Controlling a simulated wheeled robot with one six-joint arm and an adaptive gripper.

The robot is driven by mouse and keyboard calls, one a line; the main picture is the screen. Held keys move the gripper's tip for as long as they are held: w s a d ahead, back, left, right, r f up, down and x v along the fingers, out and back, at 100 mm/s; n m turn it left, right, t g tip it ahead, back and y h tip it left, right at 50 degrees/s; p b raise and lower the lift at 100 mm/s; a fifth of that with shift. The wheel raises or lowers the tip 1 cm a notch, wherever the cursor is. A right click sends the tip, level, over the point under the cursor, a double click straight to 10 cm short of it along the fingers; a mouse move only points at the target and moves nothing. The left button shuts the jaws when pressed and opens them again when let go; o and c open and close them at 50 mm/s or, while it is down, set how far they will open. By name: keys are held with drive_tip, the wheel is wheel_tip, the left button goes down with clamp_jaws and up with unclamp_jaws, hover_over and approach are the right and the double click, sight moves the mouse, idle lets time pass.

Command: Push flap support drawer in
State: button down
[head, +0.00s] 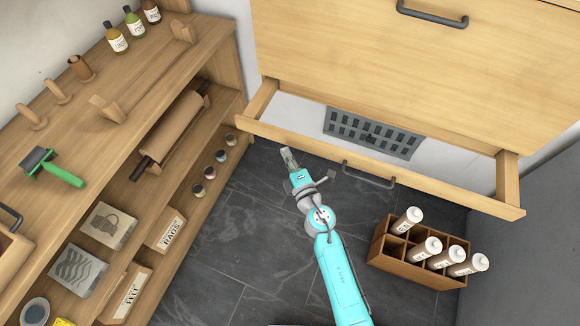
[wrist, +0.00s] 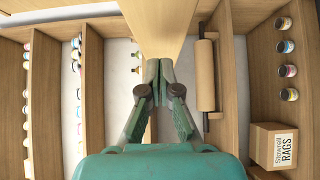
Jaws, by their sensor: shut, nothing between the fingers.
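The flap support drawer (head: 440,184) is a pale wooden drawer below a large wooden cabinet front. It stands pulled out, with its white inside showing. A dark bar handle (head: 368,175) is on its front, right of my gripper. My gripper (head: 287,153) is shut and empty, with its tips at the drawer front left of the handle. In the wrist view my gripper (wrist: 159,66) has its closed fingertips at the edge of a wooden panel (wrist: 158,28), apparently the drawer front. I cannot tell whether they touch it.
A dark slotted tray (head: 372,133) lies in the drawer. A wooden crate with several white bottles (head: 389,268) stands on the floor at right. A wooden shelf unit (head: 130,120) with a paper roll (head: 170,130), jars and boxes fills the left. Dark tiled floor (head: 225,255) is clear between.

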drive_tip(key=shift+w+d, duration=0.25)
drive_tip(key=shift+w, duration=0.35)
drive_tip(key=shift+w+d, duration=0.25)
drive_tip(key=shift+w, duration=0.35)
